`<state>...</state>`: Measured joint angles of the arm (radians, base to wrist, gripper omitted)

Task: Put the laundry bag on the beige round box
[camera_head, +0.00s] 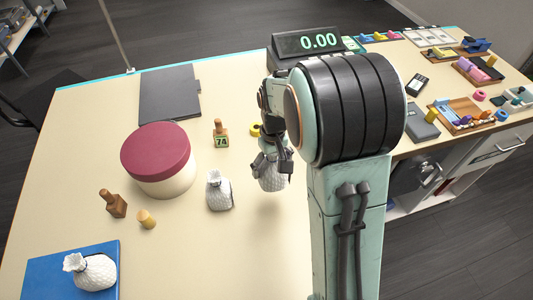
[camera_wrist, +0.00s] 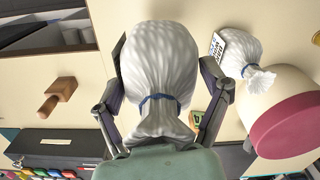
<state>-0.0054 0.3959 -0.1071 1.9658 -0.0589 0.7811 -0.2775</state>
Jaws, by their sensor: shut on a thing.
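My gripper (camera_head: 272,158) is shut on a white laundry bag (camera_head: 271,180), which hangs above the table with a shadow below it. In the wrist view this bag (camera_wrist: 160,65) fills the middle, its neck with a blue tie between the fingers (camera_wrist: 163,115). The beige round box (camera_head: 172,184) with a dark red lid (camera_head: 156,150) stands left of my gripper, apart from it. In the wrist view the box (camera_wrist: 272,92) is at the right. A second white bag (camera_head: 219,191) stands between box and gripper. A third white bag (camera_head: 94,271) lies at the front left.
The third bag is on a blue mat (camera_head: 45,277). A brown wooden stamp (camera_head: 115,204), a small wooden peg (camera_head: 147,219) and a stamp marked 74 (camera_head: 221,138) stand near the box. A dark grey folder (camera_head: 169,96) lies behind it. The front middle of the table is clear.

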